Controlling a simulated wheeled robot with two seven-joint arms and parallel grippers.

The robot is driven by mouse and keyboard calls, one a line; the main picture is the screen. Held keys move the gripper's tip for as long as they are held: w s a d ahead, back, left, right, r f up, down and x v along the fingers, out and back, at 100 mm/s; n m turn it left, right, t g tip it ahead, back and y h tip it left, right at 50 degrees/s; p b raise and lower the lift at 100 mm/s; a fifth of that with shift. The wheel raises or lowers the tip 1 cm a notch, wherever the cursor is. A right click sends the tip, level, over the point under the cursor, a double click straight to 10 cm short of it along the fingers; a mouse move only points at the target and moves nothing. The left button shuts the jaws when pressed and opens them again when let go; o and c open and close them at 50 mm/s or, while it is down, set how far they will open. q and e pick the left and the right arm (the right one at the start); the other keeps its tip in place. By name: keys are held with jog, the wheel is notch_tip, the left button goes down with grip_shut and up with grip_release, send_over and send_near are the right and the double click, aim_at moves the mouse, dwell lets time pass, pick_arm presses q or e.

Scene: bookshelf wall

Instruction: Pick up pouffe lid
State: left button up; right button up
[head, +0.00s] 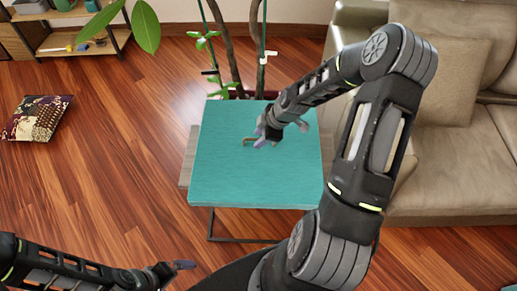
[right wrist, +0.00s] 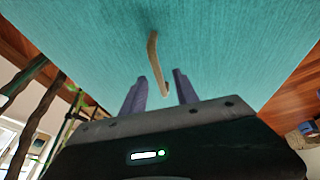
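The pouffe lid (head: 230,180) is a teal, fabric-like square with a small tan handle (head: 247,141) on its top. It fills much of the right wrist view (right wrist: 220,50), where the handle (right wrist: 153,55) shows as a thin bent strip. My right gripper (head: 268,137) is over the lid beside the handle. In the right wrist view its two fingers (right wrist: 159,92) are apart, with the near end of the handle appearing between them; I cannot tell whether they touch it. My left gripper (head: 178,268) is low at the left, away from the lid; its opening is unclear.
A beige sofa (head: 440,190) stands close on the right. A potted plant (head: 228,50) rises behind the lid. A patterned cushion (head: 37,118) lies on the wooden floor at left, and a low shelf (head: 75,45) stands at the back left. The floor left of the lid is clear.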

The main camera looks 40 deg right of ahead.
jog(key=shift+c, duration=0.3)
grip_shut()
dwell(0.4)
dwell(0.9)
jog(key=shift+w+r, duration=0.1)
